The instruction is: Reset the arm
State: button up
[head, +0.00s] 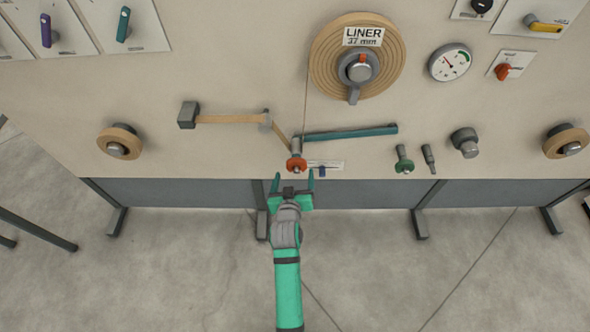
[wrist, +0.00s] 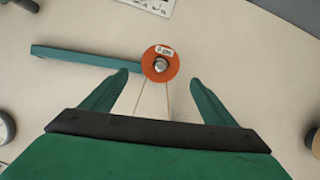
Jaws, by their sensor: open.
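My arm (head: 287,285) reaches straight up the picture from the bottom in the head view. My gripper (head: 294,177) is open and empty, just below the orange roller (head: 297,165) at the panel's lower edge. In the wrist view my gripper (wrist: 160,80) has its two teal fingers spread apart. The orange roller (wrist: 162,63) shows just past and between the fingertips there. Two thin lines run from the roller towards my palm in the wrist view.
The beige panel (head: 235,75) carries a large liner reel (head: 330,80), a tan lever arm (head: 230,119) and a teal lever arm (head: 350,133). A green roller (head: 404,165) and a dark knob (head: 465,143) stand to the right. Open floor lies either side of my arm.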

jog(key=v, duration=0.3)
jog(key=shift+s, duration=0.1)
jog(key=s+f+y, duration=0.1)
jog(key=s+f, duration=0.1)
jog(key=s, duration=1.8)
jog(key=s+r+t, duration=0.1)
jog(key=s+r, duration=0.4)
jog(key=s, duration=0.4)
jog(key=s+r+m, duration=0.1)
jog(key=s+r, duration=0.4)
jog(key=s, duration=0.4)
jog(key=shift+s+d+m+t, duration=0.2)
jog(key=shift+d+m+t, duration=0.1)
jog(key=shift+d+t, duration=0.1)
